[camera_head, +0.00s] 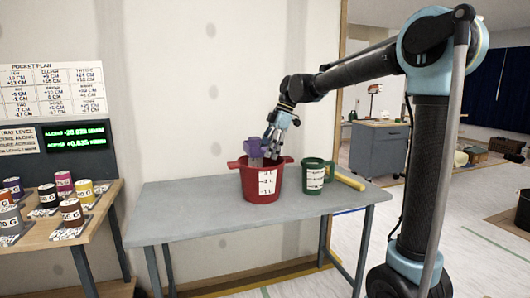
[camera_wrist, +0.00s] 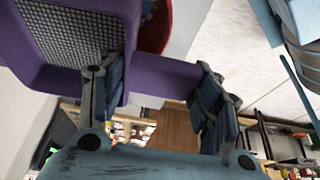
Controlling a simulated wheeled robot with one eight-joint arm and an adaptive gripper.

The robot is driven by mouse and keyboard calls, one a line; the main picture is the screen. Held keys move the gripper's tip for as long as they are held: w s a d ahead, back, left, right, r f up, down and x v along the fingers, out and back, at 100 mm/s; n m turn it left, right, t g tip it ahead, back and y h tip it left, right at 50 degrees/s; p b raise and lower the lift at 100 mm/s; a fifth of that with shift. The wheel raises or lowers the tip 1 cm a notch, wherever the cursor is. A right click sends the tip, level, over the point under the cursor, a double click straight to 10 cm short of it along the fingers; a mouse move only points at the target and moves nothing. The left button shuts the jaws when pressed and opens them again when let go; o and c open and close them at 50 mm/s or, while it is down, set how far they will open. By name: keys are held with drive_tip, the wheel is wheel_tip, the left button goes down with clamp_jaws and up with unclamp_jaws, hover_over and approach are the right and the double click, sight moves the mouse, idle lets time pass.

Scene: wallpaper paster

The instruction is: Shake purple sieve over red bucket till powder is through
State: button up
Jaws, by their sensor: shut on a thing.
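The purple sieve (camera_head: 255,147) is at the mouth of the red bucket (camera_head: 262,185) on the grey table. In the wrist view the sieve (camera_wrist: 128,12) shows its purple frame and a dark mesh. I see no powder on the visible part of the mesh. My gripper (camera_head: 270,140) is shut on the sieve's purple handle; in the wrist view its fingers (camera_wrist: 160,90) stand on either side of the handle. A strip of the red bucket (camera_wrist: 153,28) shows behind the sieve. The inside of the bucket is hidden.
A green mug (camera_head: 313,177) stands close to the bucket's right, with a yellow bar (camera_head: 350,182) beyond it. The left part of the grey table (camera_head: 180,207) is clear. A wooden bench (camera_head: 50,235) with several labelled cans and a green-lit display (camera_head: 76,136) stands at left.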

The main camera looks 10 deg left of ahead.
drive_tip(key=shift+w+d, duration=0.3)
drive_tip(key=shift+d, duration=0.6)
drive_tip(key=shift+s+a, duration=0.2)
drive_tip(key=shift+a, duration=0.45)
drive_tip(key=shift+s+a, duration=0.25)
drive_tip(key=shift+a, duration=0.35)
drive_tip(key=shift+s+a, duration=0.2)
drive_tip(key=shift+a, duration=0.45)
drive_tip(key=shift+w+d, duration=0.2)
drive_tip(key=shift+d, duration=0.3)
drive_tip(key=shift+w+d, duration=0.15)
drive_tip(key=shift+d, duration=0.3)
drive_tip(key=shift+r, duration=0.1)
drive_tip(key=shift+r, duration=2.4)
